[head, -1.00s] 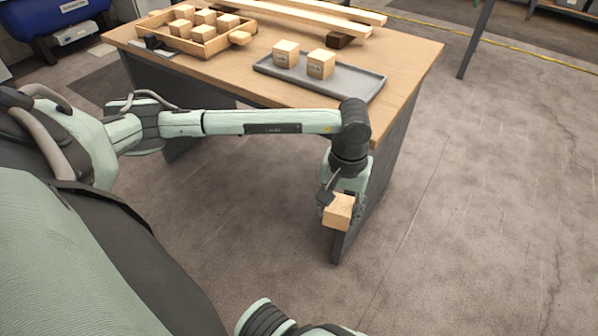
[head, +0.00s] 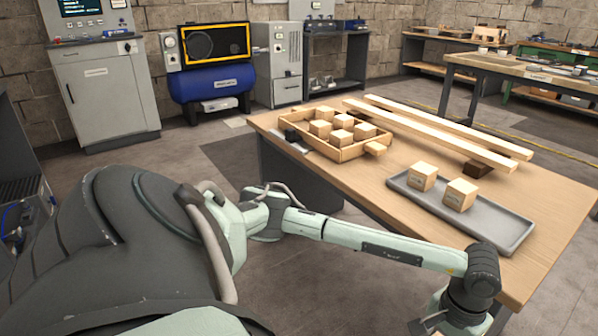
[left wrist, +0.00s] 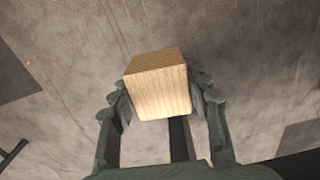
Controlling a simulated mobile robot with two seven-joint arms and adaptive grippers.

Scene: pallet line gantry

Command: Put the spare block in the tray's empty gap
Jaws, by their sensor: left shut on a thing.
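My left gripper (left wrist: 160,97) is shut on a plain wooden block (left wrist: 158,82), held between its two fingers with bare floor behind it. In the head view the gripper is at the bottom edge, mostly cut off, in front of the table's near side. A shallow wooden tray (head: 348,153) with a handle holds several wooden blocks (head: 340,137) on the table's left part. Blocks hide much of its inside, so I cannot make out a gap clearly. A grey tray (head: 505,232) holds two wooden blocks, with bare room to their right. My right gripper is out of view.
The wooden table (head: 545,205) carries long pale beams (head: 440,133) along its far side, raised on a dark support (head: 477,169). A blue compressor (head: 210,84) and cabinets stand behind.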

